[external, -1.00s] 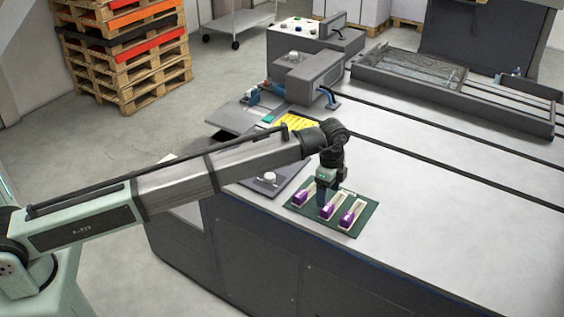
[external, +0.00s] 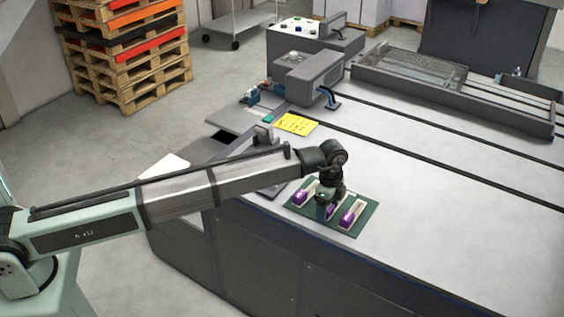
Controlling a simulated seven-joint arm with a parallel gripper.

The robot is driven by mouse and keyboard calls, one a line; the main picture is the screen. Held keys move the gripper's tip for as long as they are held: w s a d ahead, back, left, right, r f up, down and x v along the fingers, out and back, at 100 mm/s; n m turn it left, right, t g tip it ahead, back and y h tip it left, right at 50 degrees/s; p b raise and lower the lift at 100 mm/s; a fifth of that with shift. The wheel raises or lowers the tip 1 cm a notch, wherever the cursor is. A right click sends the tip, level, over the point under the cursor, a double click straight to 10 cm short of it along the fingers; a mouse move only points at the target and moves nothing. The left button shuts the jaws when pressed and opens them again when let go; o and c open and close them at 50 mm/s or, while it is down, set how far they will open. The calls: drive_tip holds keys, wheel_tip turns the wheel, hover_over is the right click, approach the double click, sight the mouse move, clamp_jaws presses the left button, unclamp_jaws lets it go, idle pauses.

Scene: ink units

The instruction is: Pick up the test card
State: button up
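I cannot tell for sure which thing is the test card. A yellow sheet with dark marks (external: 297,124) lies flat on the machine top, behind my forearm. A blank white sheet (external: 165,168) shows at the machine's left end, partly behind my arm. My gripper (external: 327,212) points down, low over the middle of a dark green mat (external: 367,224), at the middle purple-and-pale ink unit (external: 332,210). It partly hides that unit. Its fingertips are too small and dark to show whether they are open or holding anything.
One purple-and-pale unit (external: 301,196) lies to the left of my gripper and another (external: 349,217) to the right, close by. Grey machine blocks (external: 310,78) stand behind. The light machine top (external: 450,210) is clear to the right of the mat.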

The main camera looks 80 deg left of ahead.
drive_tip(key=c, duration=0.9)
drive_tip(key=shift+r, duration=0.1)
